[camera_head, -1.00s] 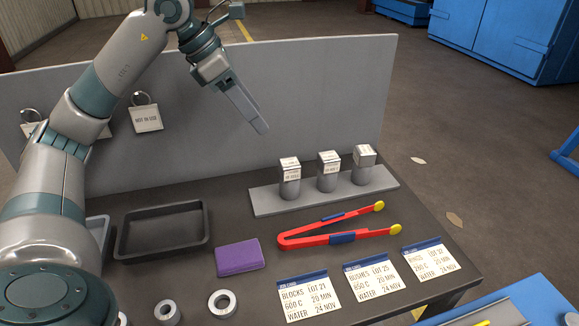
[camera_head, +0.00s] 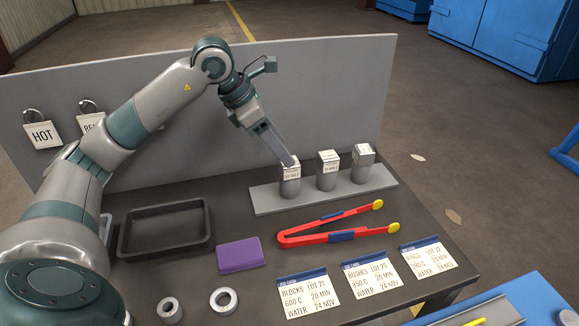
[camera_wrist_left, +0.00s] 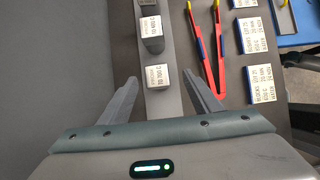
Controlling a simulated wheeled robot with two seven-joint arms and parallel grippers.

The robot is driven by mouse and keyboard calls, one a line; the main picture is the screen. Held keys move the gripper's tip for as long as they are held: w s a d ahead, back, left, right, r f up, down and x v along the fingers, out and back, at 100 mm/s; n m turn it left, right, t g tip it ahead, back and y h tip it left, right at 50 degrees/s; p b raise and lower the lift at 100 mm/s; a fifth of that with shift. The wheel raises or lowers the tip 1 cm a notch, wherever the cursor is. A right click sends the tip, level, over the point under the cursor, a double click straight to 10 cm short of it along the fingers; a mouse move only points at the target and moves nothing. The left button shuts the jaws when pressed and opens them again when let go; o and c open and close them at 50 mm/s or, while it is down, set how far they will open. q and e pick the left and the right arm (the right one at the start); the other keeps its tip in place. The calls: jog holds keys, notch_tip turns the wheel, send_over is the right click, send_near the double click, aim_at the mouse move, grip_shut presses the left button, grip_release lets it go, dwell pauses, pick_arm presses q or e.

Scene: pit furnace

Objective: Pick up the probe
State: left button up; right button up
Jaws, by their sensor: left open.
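I cannot make out for certain which thing is the probe. A thin yellow-ended item (camera_head: 476,321) shows only partly in a grey tray on the blue surface at the bottom right. My left gripper (camera_head: 284,152) is open and points down at the leftmost of three grey cylinders with white labelled tops (camera_head: 290,172). In the left wrist view the fingers (camera_wrist_left: 161,80) are spread either side of that labelled top (camera_wrist_left: 157,76), with nothing held. My right gripper is not in view.
Red tongs (camera_head: 330,225), a purple block (camera_head: 240,255), two metal rings (camera_head: 223,300) and several lot cards (camera_head: 308,291) lie on the dark table. A black tray (camera_head: 165,230) sits left. A grey panel (camera_head: 345,105) stands behind. Tags hang on it.

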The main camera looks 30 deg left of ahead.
aim_at(289, 175)
pick_arm(q)
jog(key=shift+w+d+f, duration=0.2)
jog(key=shift+w+f, duration=0.05)
jog(key=shift+f, duration=0.3)
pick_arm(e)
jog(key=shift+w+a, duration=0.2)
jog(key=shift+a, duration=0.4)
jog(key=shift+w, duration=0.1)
pick_arm(q)
jog(key=shift+w+f, duration=0.15)
jog(key=shift+f, duration=0.25)
jog(key=shift+a+p+x, duration=0.2)
jog(key=shift+p+x, duration=0.2)
jog(key=shift+x, duration=0.75)
jog(key=shift+a+p+x, duration=0.2)
jog(key=shift+p+x, duration=0.15)
jog(key=shift+x, duration=0.75)
jog(key=shift+f, duration=0.15)
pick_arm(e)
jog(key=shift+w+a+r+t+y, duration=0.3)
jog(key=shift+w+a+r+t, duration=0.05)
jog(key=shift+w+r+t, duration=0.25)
pick_arm(q)
jog(key=c, duration=1.2)
